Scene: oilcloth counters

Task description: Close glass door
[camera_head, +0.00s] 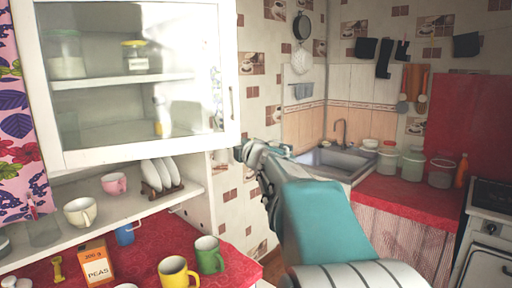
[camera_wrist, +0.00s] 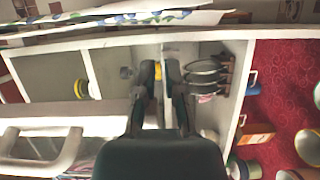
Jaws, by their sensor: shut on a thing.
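The glass door (camera_head: 232,60) is a white-framed pane on the wall cabinet at the upper left in the head view. Its handle (camera_head: 231,104) is on its right side. I cannot tell exactly how far it stands ajar. My gripper (camera_head: 243,152) is at its lower right corner. The pale handle (camera_wrist: 68,150) shows at the lower left there.
Behind the glass stand jars (camera_head: 135,58). Below the cabinet, a shelf (camera_head: 130,208) holds cups and racked plates (camera_head: 160,174). Mugs (camera_head: 208,255) and a PEAS box (camera_head: 97,262) stand on the red counter. A sink (camera_head: 345,160) lies to the right.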

